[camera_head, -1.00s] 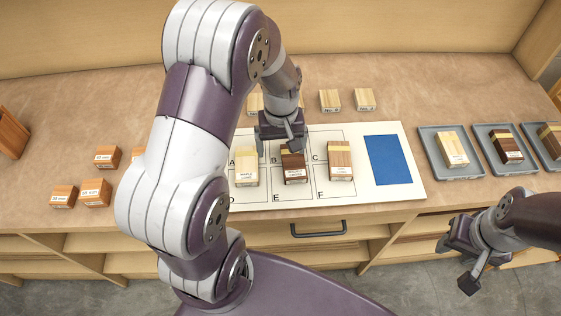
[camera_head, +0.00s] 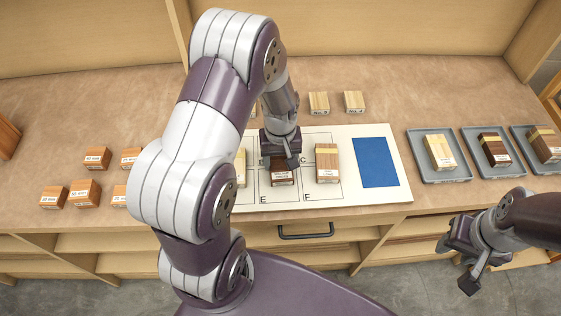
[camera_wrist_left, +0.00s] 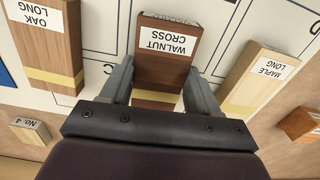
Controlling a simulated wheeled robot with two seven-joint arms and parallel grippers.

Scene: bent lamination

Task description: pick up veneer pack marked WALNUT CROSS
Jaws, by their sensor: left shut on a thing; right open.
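The veneer pack marked WALNUT CROSS (camera_wrist_left: 165,58) is a dark brown block with a white label and a pale band. It sits between the fingers of my left gripper (camera_wrist_left: 158,85) in the left wrist view. In the head view the pack (camera_head: 282,174) shows under my left gripper (camera_head: 281,158), which is shut on it over the white lettered board (camera_head: 395,197). Whether the pack touches the board is unclear. My right gripper (camera_head: 462,262) is open and empty, in front of the bench at the right.
A MAPLE LONG pack (camera_wrist_left: 257,78) and an OAK LONG pack (camera_wrist_left: 45,45) flank the held pack closely. Grey trays (camera_head: 427,178) with packs stand at the right. Several orange-brown blocks (camera_head: 87,193) lie at the left. The blue patch (camera_head: 375,162) is bare.

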